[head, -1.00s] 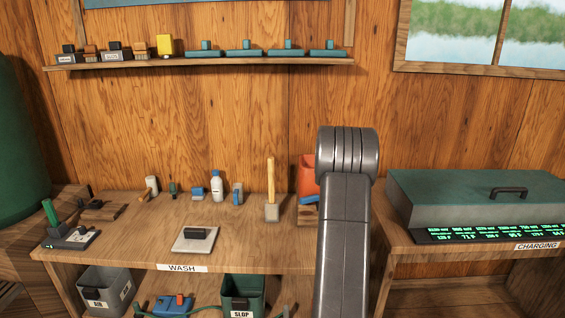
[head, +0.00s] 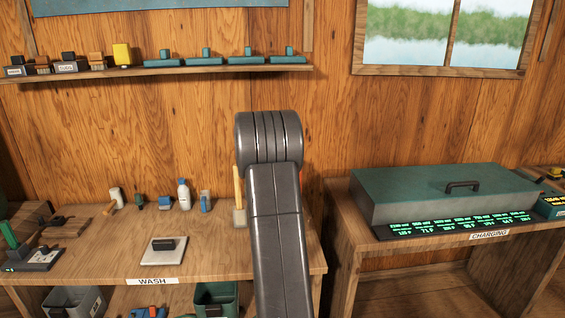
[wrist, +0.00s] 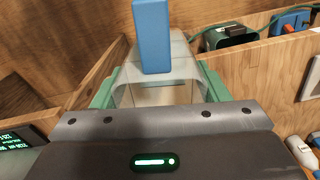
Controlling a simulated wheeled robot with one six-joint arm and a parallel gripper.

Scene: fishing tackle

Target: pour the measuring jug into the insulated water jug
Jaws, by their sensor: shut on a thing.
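My gripper (wrist: 158,92) shows in the wrist view, its green fingers on both sides of a clear, pale box-like vessel (wrist: 185,62) with a blue upright part (wrist: 152,35), which looks like the measuring jug. The fingers are shut on it. Its contents cannot be made out. In the head view my arm hides the gripper and the vessel. I cannot clearly see the insulated water jug; an orange thing on the wash bench is now almost wholly behind my arm.
The wash bench (head: 110,258) holds a white bottle (head: 183,195), a wooden-handled tool (head: 239,205) and a pale pad (head: 164,250). A charging bench (head: 345,235) with a green-lidded box (head: 450,190) stands at right. Bins, including a green one (head: 215,297), sit below. A shelf (head: 170,72) is above.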

